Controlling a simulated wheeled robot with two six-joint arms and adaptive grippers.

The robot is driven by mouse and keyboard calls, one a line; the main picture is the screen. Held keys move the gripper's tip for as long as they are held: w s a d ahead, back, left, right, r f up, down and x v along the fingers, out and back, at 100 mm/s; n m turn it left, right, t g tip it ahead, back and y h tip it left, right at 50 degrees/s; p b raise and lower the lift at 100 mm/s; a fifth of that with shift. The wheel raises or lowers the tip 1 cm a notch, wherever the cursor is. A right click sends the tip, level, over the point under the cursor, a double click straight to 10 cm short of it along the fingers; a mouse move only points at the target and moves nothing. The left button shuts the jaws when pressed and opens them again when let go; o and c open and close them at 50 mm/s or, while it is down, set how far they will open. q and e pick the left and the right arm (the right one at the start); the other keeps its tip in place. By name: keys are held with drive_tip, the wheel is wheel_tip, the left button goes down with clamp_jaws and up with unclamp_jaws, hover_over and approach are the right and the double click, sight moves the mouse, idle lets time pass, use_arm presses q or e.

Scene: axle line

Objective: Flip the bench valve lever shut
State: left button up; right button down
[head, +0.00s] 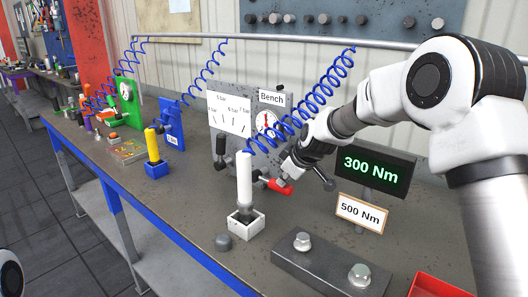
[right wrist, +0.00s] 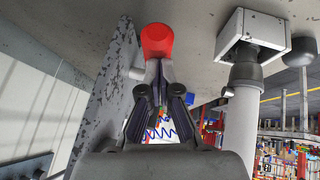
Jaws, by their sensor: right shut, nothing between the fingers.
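The bench valve lever (head: 280,187) has a red handle low on the front of the grey panel labelled "Bench" (head: 223,98). In the head view it points right and slightly down. My right gripper (head: 287,179) is at the outer end of the red handle, with its fingers shut and empty. In the right wrist view the red lever end (right wrist: 157,40) lies just beyond the closed fingertips (right wrist: 158,68). I cannot tell whether they touch. The lever's pivot is partly hidden behind the white-handled tool (head: 244,180). My left gripper is not in view.
The white-handled tool stands in a white holder (head: 246,224), close left of the lever. A "300 Nm" display (head: 374,170) and "500 Nm" sign (head: 360,212) stand to the right. A grey block with bolts (head: 325,268) lies in front. Blue coiled hoses (head: 322,85) hang above.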

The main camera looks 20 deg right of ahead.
drive_tip(key=shift+s+f, duration=0.1)
drive_tip(key=shift+f, duration=0.2)
use_arm(q)
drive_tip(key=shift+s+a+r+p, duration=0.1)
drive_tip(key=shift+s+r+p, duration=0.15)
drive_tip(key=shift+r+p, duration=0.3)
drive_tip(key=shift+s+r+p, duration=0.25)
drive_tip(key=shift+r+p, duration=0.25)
drive_tip(key=shift+p, duration=0.05)
use_arm(e)
drive_tip(key=v, duration=1.3)
drive_tip(key=shift+a+r, duration=0.2)
drive_tip(key=shift+r, duration=0.15)
